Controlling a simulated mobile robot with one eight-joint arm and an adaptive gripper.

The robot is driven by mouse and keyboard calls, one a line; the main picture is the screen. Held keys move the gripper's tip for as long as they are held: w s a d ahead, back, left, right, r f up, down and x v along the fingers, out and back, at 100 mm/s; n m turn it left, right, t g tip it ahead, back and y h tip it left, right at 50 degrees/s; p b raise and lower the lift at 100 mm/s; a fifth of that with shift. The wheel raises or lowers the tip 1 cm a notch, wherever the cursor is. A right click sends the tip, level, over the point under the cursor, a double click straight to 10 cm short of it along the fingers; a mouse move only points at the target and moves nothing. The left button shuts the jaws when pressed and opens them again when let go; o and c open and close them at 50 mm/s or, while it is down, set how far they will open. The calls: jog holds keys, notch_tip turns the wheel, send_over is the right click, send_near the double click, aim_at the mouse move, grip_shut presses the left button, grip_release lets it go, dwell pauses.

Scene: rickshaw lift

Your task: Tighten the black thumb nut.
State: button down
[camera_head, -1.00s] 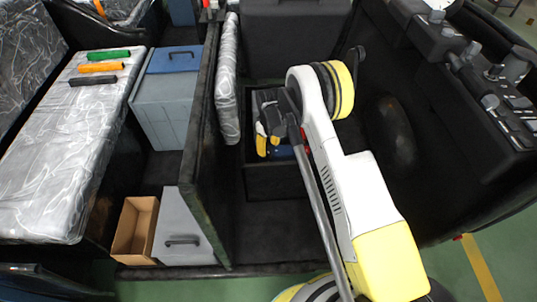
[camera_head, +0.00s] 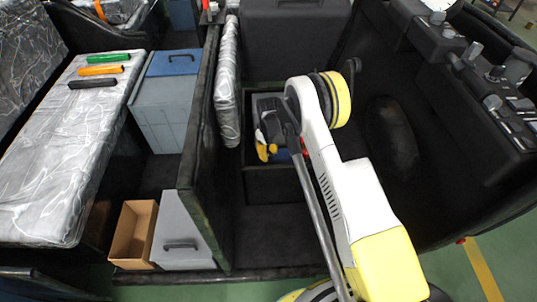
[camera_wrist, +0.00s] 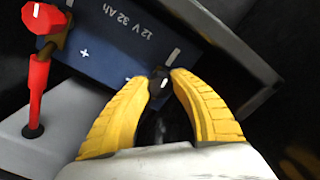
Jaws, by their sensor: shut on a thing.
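The black thumb nut (camera_wrist: 160,80) shows in the wrist view on the top edge of a blue battery marked "12 V 32 Ah" (camera_wrist: 110,45). The yellow fingers of my gripper (camera_wrist: 159,84) are closed in on the nut from both sides, their tips at it. The fingers cover part of the nut and what lies under it. In the head view my gripper (camera_head: 266,150) reaches down into the dark compartment at the middle, and the nut is hidden there.
In the head view a dark partition (camera_head: 203,160) stands left of my arm, and control levers (camera_head: 490,75) are at the right.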

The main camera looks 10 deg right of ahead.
aim_at(268, 153)
jog(key=shift+m, duration=0.5)
jog(key=c, duration=1.1)
grip_release()
jog(key=shift+o, duration=0.2)
notch_tip(268, 153, up, 12)
